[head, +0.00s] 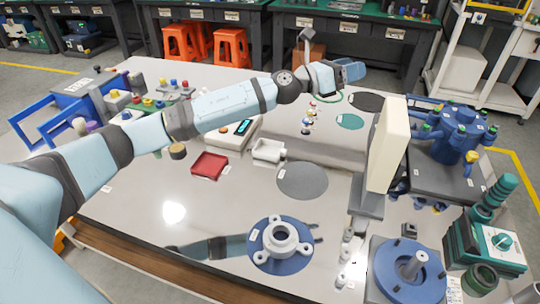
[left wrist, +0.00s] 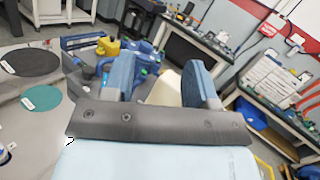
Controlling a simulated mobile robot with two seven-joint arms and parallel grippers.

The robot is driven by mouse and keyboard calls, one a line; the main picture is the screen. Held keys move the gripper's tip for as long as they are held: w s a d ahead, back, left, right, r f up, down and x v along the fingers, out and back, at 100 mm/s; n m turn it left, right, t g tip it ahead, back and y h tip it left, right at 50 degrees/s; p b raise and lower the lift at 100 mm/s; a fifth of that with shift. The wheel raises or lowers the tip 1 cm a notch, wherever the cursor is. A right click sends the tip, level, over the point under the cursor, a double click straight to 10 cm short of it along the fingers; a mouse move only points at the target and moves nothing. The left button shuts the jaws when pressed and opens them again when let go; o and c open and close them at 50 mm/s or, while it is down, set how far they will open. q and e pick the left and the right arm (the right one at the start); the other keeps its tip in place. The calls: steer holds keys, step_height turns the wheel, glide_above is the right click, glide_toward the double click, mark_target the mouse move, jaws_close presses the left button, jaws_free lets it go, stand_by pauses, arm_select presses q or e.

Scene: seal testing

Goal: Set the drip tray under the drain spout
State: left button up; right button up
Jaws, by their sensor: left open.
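A small red tray (head: 209,166) and a white open tray (head: 268,151) lie mid-table; I cannot tell which is the drip tray. A blue multi-port body (head: 455,132) with green tips and a yellow part stands at the right. It also shows behind my fingers in the left wrist view (left wrist: 146,52). I cannot pick out its drain spout for certain. My left gripper (head: 350,72) is open and empty, raised over the far side of the table, away from both trays. Its two spread fingers (left wrist: 162,84) show in the left wrist view.
A tall cream panel (head: 387,145) stands between the middle and the blue body. Flat grey (head: 302,180), teal (head: 350,121) and black (head: 368,101) discs lie on the table. A blue flanged part (head: 280,262) is at the front. Blue frames (head: 50,115) stand left. The left front is clear.

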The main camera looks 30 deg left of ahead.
arm_select(q)
steer(key=s+d+f+m+g+y+b, duration=0.15)
steer(key=s+f+m+g, duration=0.4)
steer(key=m, duration=0.75)
steer(key=m+g+y+b, duration=0.1)
steer(key=m+g+y, duration=0.4)
steer(key=m+y, duration=0.85)
glide_toward(283, 150)
steer(key=f, duration=0.1)
steer(key=f+m+b, duration=0.1)
steer(key=f, duration=0.1)
steer(key=shift+w+a+f, duration=0.1)
steer(key=shift+w+f, duration=0.15)
steer(key=shift+w+b+x, duration=0.15)
steer(key=shift+b+x, duration=0.25)
steer(key=shift+x, duration=1.05)
steer(key=shift+w+b+x, duration=0.15)
steer(key=shift+b+x, duration=0.25)
steer(key=shift+x, duration=1.05)
steer(key=shift+r, duration=0.15)
jaws_close()
